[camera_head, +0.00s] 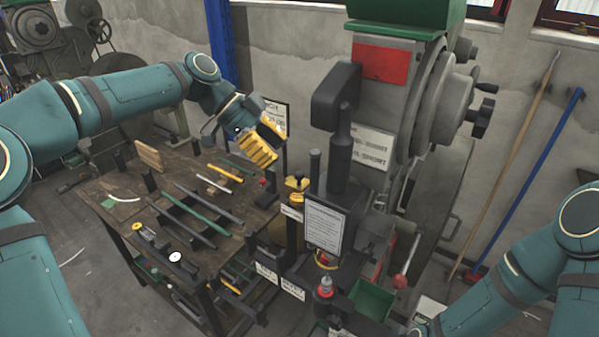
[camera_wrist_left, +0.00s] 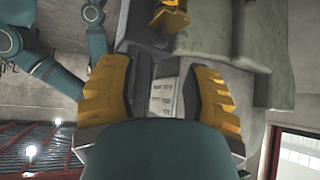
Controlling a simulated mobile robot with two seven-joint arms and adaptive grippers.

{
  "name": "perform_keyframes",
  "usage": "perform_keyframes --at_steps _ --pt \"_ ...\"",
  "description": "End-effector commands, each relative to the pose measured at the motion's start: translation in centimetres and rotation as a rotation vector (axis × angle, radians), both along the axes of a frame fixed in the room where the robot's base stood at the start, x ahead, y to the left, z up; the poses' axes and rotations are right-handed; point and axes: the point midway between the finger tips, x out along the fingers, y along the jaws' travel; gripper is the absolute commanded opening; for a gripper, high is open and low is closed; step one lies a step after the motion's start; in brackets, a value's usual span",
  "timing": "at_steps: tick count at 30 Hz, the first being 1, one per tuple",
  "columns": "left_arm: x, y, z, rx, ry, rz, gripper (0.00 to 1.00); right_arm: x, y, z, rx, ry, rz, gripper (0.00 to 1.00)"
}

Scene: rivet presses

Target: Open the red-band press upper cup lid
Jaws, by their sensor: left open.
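The press (camera_head: 430,95) stands right of centre in the head view, grey with a red band (camera_head: 380,62) near its top and a white label below it. I cannot clearly make out the upper cup lid. A small yellow part (camera_head: 297,182) sits low beside the press, right of my gripper. My left gripper (camera_head: 260,148), with yellow fingers, is in the air over the bench's right end, left of the press and apart from it. In the left wrist view, its open fingers (camera_wrist_left: 163,85) are empty, with grey machine surface and a white label behind them. A yellow part (camera_wrist_left: 170,18) shows at the top there.
A wooden bench (camera_head: 90,194) with files and small tools lies below my left arm. A dark lever with a block head (camera_head: 336,97) stands before the press. A framed sign (camera_head: 325,224), a red-knobbed lever (camera_head: 400,281) and a green bin (camera_head: 371,299) are lower down. My right forearm enters lower right.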

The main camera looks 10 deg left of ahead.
Motion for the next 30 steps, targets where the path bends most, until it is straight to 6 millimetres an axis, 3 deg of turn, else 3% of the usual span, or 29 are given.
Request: perform_keyframes --at_steps 6,12,25,26,27,30 --pt "0.0 -3.0 -3.0 -0.001 0.002 -0.004 0.48 0.0 0.0 0.0 0.000 0.000 0.000 0.47" --pt "0.0 -4.7 -4.7 0.000 0.001 -0.001 0.48 0.0 0.0 0.1 0.000 0.000 0.000 0.47" --pt "0.0 -5.3 -5.3 0.000 0.000 0.001 0.48 0.0 0.0 0.1 0.000 0.000 0.001 0.47" --pt "0.0 -5.3 -5.3 0.000 0.000 0.001 0.44 0.0 0.0 0.1 0.000 0.000 0.001 0.47" --pt "0.0 -5.3 -5.3 0.000 0.001 0.001 0.30 0.0 0.0 0.1 0.000 0.000 0.001 0.47" --pt "0.0 -5.3 -5.3 0.000 0.001 0.001 0.00 0.0 0.0 0.1 0.000 0.000 0.001 0.47"
